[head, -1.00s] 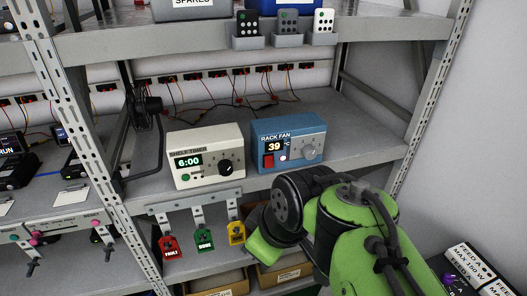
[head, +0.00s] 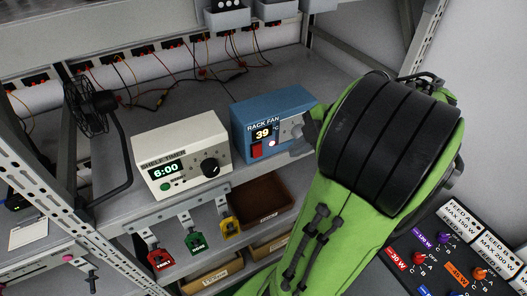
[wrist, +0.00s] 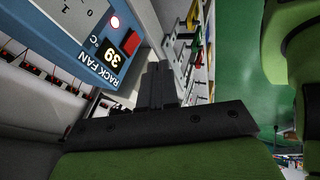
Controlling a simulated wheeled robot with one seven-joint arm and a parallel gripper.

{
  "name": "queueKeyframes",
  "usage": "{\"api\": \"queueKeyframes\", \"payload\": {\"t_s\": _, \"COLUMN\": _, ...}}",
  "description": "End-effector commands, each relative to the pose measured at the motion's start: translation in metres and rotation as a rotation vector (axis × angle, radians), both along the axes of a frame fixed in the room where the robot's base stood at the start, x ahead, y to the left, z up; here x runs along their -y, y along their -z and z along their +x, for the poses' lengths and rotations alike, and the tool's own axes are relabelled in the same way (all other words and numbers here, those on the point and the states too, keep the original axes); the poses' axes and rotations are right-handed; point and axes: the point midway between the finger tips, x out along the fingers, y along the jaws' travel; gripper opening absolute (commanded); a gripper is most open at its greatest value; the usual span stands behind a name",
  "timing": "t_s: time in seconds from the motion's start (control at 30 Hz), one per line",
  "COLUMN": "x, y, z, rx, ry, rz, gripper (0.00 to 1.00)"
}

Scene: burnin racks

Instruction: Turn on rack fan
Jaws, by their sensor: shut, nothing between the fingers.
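The blue rack fan box (head: 243,128) stands on the shelf, with a lit "39" display (head: 263,133), a red switch (head: 256,150) and a glowing pinkish lamp (head: 272,143). Its right side is partly covered by my arm. In the wrist view the box (wrist: 62,42) appears turned, with the red switch (wrist: 131,41) and lamp (wrist: 115,22) near the fingers. My gripper (wrist: 160,72) is shut and empty, its tips just beside the box face; contact cannot be told. In the head view my arm mostly hides the gripper. A black fan (head: 90,105) stands at the left.
The white shelf timer (head: 182,152), showing 6:00, stands left of the blue box. Red, green and yellow tags (head: 195,241) hang below the shelf edge. Wires run along the back. A black panel with coloured knobs (head: 440,250) is at lower right.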

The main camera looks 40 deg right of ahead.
Motion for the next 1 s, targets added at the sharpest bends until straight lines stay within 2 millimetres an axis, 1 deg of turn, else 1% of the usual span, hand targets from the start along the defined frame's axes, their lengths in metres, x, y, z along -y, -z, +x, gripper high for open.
{"api": "queueKeyframes", "payload": {"t_s": 0.07, "x": -0.002, "y": 0.006, "z": 0.004, "rx": 0.000, "ry": -0.001, "rz": 0.002, "gripper": 0.00}}
{"api": "queueKeyframes", "payload": {"t_s": 0.17, "x": -0.006, "y": 0.021, "z": 0.012, "rx": 0.000, "ry": -0.002, "rz": 0.004, "gripper": 0.00}}
{"api": "queueKeyframes", "payload": {"t_s": 0.3, "x": -0.014, "y": 0.047, "z": 0.028, "rx": -0.002, "ry": -0.003, "rz": 0.004, "gripper": 0.00}}
{"api": "queueKeyframes", "payload": {"t_s": 0.53, "x": -0.024, "y": 0.087, "z": 0.055, "rx": -0.002, "ry": -0.003, "rz": 0.003, "gripper": 0.00}}
{"api": "queueKeyframes", "payload": {"t_s": 0.6, "x": -0.018, "y": 0.083, "z": 0.069, "rx": -0.001, "ry": -0.004, "rz": 0.001, "gripper": 0.00}}
{"api": "queueKeyframes", "payload": {"t_s": 0.73, "x": -0.013, "y": 0.085, "z": 0.085, "rx": 0.000, "ry": -0.002, "rz": 0.001, "gripper": 0.00}}
{"api": "queueKeyframes", "payload": {"t_s": 0.83, "x": -0.011, "y": 0.086, "z": 0.090, "rx": -0.001, "ry": 0.000, "rz": 0.001, "gripper": 0.00}}
{"api": "queueKeyframes", "payload": {"t_s": 1.0, "x": -0.011, "y": 0.086, "z": 0.091, "rx": -0.002, "ry": 0.001, "rz": 0.000, "gripper": 0.00}}
